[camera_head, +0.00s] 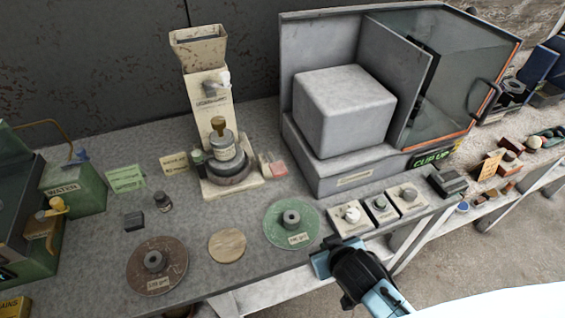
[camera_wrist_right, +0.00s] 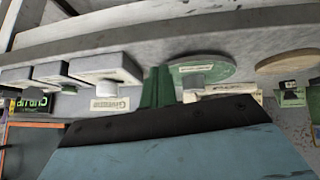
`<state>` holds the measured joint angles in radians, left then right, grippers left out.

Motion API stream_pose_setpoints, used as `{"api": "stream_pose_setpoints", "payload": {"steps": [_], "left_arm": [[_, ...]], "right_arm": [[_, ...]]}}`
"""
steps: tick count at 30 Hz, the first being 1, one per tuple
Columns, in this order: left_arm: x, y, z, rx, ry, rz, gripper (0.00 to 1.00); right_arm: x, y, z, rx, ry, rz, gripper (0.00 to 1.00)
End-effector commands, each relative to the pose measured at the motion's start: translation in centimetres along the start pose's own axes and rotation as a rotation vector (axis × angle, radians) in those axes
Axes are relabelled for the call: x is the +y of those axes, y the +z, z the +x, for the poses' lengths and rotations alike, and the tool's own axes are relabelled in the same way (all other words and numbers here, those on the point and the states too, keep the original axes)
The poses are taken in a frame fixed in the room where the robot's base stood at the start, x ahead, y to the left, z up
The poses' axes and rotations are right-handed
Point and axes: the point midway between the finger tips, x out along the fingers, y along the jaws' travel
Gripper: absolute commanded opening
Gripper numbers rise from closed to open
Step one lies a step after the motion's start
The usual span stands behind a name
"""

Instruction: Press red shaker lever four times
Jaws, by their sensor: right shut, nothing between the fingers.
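No lever that is clearly red shows in either view. A cream stand with a hopper (camera_head: 198,47) is at the back of the bench; it has a small white lever-like part (camera_head: 223,79) and a jar with a brass knob (camera_head: 218,128). A small reddish block (camera_head: 278,169) lies beside its base. My right gripper (camera_head: 321,262) is shut and empty at the bench's front edge, below the three control boxes and apart from the stand. Its shut fingers (camera_wrist_right: 157,86) also show in the right wrist view. My left gripper is out of view.
Three control boxes with knobs, one with a white knob (camera_head: 351,215), line the front edge. A green disc (camera_head: 291,221), a wooden disc (camera_head: 227,246) and a brown disc (camera_head: 157,264) lie left of them. A large grey cabinet (camera_head: 305,170) stands behind. Green equipment (camera_head: 74,186) is at left.

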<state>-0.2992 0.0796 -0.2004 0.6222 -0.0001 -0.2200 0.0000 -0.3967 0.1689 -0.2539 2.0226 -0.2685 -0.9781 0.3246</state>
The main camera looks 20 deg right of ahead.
Motion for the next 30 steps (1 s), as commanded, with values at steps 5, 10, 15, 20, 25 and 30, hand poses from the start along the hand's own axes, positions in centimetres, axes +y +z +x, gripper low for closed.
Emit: {"api": "stream_pose_setpoints", "payload": {"steps": [5,10,15,20,25,30], "left_arm": [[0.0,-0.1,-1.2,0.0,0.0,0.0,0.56],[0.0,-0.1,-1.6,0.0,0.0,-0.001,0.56],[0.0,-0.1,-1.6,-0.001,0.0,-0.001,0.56],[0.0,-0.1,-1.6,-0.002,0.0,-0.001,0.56],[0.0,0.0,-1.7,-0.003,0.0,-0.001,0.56],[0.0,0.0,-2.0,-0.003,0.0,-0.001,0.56]], "right_arm": [[-0.9,-11.8,-3.9,0.395,-0.002,0.064,0.0],[-2.2,-17.2,-7.1,0.605,-0.057,0.094,0.0],[-2.6,-18.2,-7.8,0.651,-0.075,0.102,0.0],[-2.6,-18.1,-7.8,0.649,-0.074,0.103,0.0],[-2.6,-18.4,-7.4,0.648,-0.074,0.102,0.0],[-2.7,-19.8,-5.7,0.648,-0.073,0.101,0.0]]}}
